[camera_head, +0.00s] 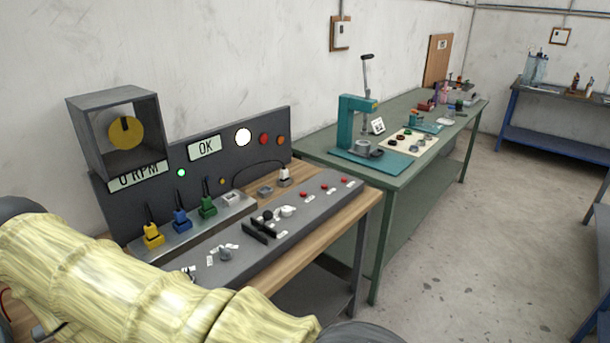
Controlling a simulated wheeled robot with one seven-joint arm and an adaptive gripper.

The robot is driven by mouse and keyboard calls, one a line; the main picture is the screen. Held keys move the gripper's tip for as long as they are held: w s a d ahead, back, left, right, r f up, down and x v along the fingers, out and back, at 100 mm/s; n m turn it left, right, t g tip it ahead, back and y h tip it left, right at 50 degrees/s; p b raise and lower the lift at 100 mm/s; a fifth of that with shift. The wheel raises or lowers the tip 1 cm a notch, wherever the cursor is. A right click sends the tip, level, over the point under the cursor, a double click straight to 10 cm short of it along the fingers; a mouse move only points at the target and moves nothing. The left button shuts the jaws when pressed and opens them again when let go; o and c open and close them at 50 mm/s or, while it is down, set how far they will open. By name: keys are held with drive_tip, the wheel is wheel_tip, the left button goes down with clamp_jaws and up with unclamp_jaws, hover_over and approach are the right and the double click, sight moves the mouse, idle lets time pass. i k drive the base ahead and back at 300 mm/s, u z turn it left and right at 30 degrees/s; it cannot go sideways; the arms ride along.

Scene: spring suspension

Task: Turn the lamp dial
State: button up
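A grey control panel (297,222) lies along the front of a wooden bench. It bears a grey knob (225,254) with small white labels at the near left, a black knob (267,215) by a dark slot, and a pale knob (287,211) beside it. I cannot tell which of these is the lamp dial. My gripper is not in view.
Yellow (152,236), blue (181,220) and green (208,207) plugs stand upright behind the panel. Red buttons (325,187) line its right end. A boxed yellow disc (125,133) stands at left. A green table (400,176) with a teal press (350,125) is beyond.

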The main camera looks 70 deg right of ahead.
sight(287, 211)
drive_tip(key=u, duration=0.15)
drive_tip(key=k, duration=0.75)
drive_tip(key=z, duration=1.6)
